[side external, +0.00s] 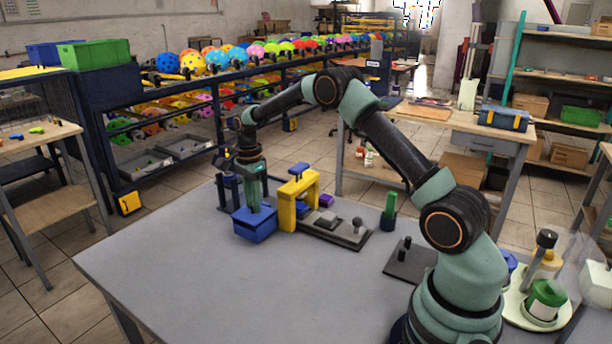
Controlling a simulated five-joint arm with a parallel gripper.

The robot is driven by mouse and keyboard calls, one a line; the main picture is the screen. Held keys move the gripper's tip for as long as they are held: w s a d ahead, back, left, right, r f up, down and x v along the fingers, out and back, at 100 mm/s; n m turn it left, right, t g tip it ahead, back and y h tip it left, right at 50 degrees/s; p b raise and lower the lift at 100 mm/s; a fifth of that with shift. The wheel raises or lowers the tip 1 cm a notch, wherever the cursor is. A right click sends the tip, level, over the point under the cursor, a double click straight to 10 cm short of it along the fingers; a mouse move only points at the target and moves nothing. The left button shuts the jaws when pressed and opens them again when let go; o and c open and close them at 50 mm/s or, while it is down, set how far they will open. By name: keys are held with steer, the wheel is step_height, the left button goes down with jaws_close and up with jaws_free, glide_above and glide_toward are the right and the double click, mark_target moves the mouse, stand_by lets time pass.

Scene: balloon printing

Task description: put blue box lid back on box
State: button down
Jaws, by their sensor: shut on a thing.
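The blue box (256,228) stands near the far left edge of the grey table. My gripper (255,207) points down right over the top of the box and is shut on the blue lid. The fingers cover most of the lid, and the lid and box are the same blue, so I cannot tell whether the lid is seated or just above the rim.
A yellow frame (300,200) stands close right of the box, on a dark base plate (338,230). A green cylinder (389,210) and a dark plate with a post (408,262) are further right. The front left of the table (190,280) is clear.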

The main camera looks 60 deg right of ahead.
steer(key=shift+f, duration=0.35)
stand_by(0.4)
steer(key=c, duration=0.6)
jaws_free()
steer(key=s+a+r+n+t, duration=0.1)
steer(key=s+a+r+n, duration=0.1)
steer(key=r, duration=0.7)
steer(key=s+a+r+n, duration=0.2)
steer(key=r, duration=0.7)
steer(key=s+a+n+t, duration=0.2)
steer(key=s+a+n, duration=0.2)
steer(key=s+n, duration=0.4)
steer(key=s+a+n+t, duration=0.2)
steer(key=s+a+n, duration=0.3)
steer(key=s+n, duration=0.3)
steer(key=s, duration=0.3)
steer(key=shift+s+a+r+n+t, duration=0.2)
steer(key=shift+s+r+n+t, duration=0.05)
steer(key=shift+r+n+t, duration=0.1)
